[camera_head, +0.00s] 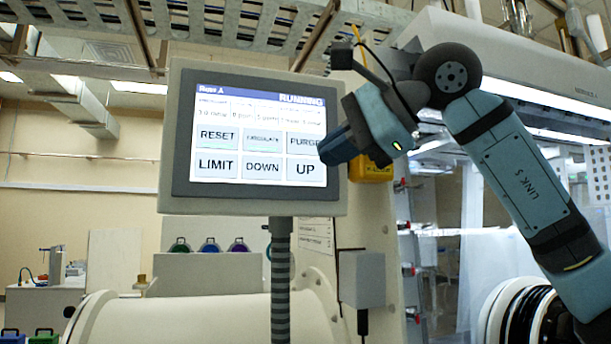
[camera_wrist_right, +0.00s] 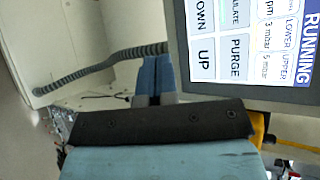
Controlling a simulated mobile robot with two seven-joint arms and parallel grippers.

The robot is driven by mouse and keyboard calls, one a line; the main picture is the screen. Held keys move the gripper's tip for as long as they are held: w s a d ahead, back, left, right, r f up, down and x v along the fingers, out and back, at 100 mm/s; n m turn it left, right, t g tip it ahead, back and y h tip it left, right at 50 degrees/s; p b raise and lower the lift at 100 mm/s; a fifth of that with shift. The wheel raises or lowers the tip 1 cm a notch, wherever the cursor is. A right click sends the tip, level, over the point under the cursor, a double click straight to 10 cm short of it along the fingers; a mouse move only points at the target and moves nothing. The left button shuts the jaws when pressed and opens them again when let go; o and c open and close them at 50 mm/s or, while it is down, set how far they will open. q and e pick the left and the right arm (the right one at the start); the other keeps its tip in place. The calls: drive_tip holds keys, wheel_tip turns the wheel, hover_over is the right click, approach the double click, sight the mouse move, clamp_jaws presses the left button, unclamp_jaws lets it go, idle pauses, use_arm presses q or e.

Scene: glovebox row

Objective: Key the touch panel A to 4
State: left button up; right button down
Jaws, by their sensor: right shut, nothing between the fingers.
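The touch panel A (camera_head: 256,207) stands on a ribbed post, its screen lit and reading RUNNING. Its buttons are RESET, CIRCULATE, PURGE, LIMIT, DOWN and UP (camera_head: 305,170). The small value row above them is hard to read in the head view; the wrist view shows LOWER 3 mbar and UPPER 5 mbar. My right gripper (camera_head: 328,152) is at the screen's right side and covers the end of PURGE. In the right wrist view its blue fingers (camera_wrist_right: 155,64) are together and empty, beside the panel's edge near UP (camera_wrist_right: 207,57). Contact is not visible. My left gripper is out of view.
A yellow box (camera_head: 371,172) hangs just right of the panel, partly behind my right arm. The ribbed post (camera_head: 280,275) stands below the panel. A grey box (camera_head: 362,278) is on the wall to its right. A metal tray (camera_head: 250,22) runs overhead.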

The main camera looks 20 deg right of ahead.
drive_tip(key=p, duration=0.3)
approach(289, 177)
drive_tip(key=w+a+f, duration=0.1)
drive_tip(key=a+f, duration=0.1)
drive_tip(key=a, duration=0.1)
drive_tip(key=shift+w+f, duration=0.1)
drive_tip(key=shift+w, duration=0.75)
idle(0.8)
idle(0.6)
drive_tip(key=shift+w+p, duration=0.3)
drive_tip(key=shift+w, duration=0.1)
